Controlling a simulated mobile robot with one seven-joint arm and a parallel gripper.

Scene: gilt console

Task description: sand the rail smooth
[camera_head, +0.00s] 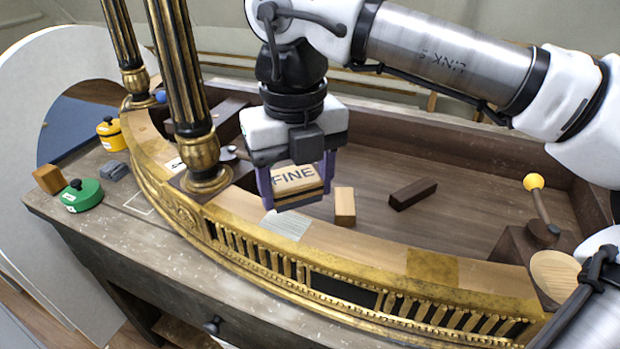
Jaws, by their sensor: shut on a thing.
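The rail (345,240) is a curved gilt band with a wood-coloured top, running along the front of the console. A pale grey patch (285,225) lies on its top near the middle, and a darker gold patch (432,267) lies further right. My gripper (297,188) has its purple fingers shut on a wooden sanding block (294,177) marked FINE, with a dark layer and grey underside. The block is close above the inner side of the rail, just behind the pale patch. I cannot tell whether it touches anything below.
Two black-and-gilt columns (186,80) rise from the rail at left. A light wood block (345,206) and dark block (412,193) lie in the recess. Green (82,196) and yellow (110,135) lidded pots stand at left. A yellow-knobbed lever (538,200) stands at right.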

